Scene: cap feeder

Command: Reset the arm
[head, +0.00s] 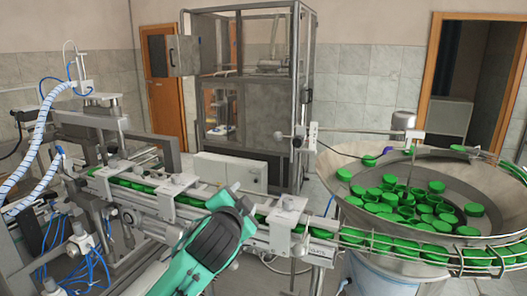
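One of my arms, teal and black, comes up from the bottom edge left of centre and leans to the right; I take it as my left. Its gripper end (232,198) is in front of the conveyor (180,207) and overlaps it in the picture. The fingers are too small and too hidden by the arm to tell open from shut. I see nothing clearly held. My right gripper is not in view. Green caps (408,205) lie loose in the round feeder bowl (345,210) at the right, and more sit in a row along the conveyor.
A purple cap (388,150) lies at the bowl's back. A metal machine with blue hoses (95,125) stands at the left. A glazed cabinet (250,110) stands behind the conveyor. Metal guide rails (480,262) run around the bowl's front right. Open floor is scarce near the arm.

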